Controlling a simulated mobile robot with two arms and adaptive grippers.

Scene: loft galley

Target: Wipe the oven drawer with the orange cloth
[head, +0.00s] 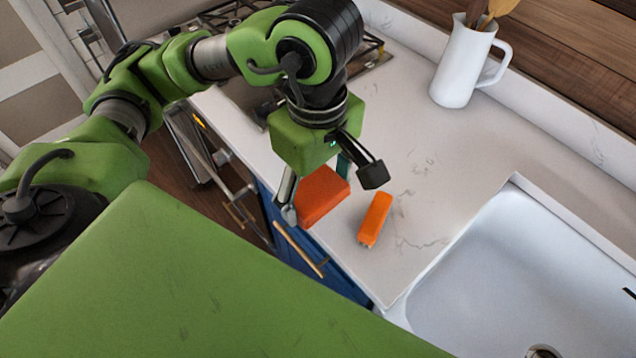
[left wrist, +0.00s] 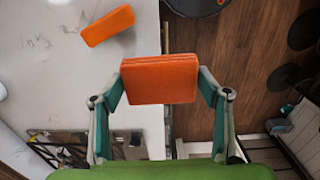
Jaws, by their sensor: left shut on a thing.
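My left gripper (head: 330,190) is shut on an orange-red folded cloth (head: 322,193) and holds it at the counter's front edge. In the left wrist view the cloth (left wrist: 159,79) sits between the two fingers, with counter on one side of it and wood floor on the other. The oven (head: 205,150) with its handles is at the left below the counter, partly hidden by my arm. I cannot tell its drawer apart clearly. My right gripper is not in view.
A brighter orange block-like item (head: 375,219) lies on the white counter (head: 430,160) beside the cloth. A white sink (head: 500,270) is at the right. A white pitcher (head: 465,65) with wooden utensils stands at the back. A gas hob (head: 245,85) is behind my arm.

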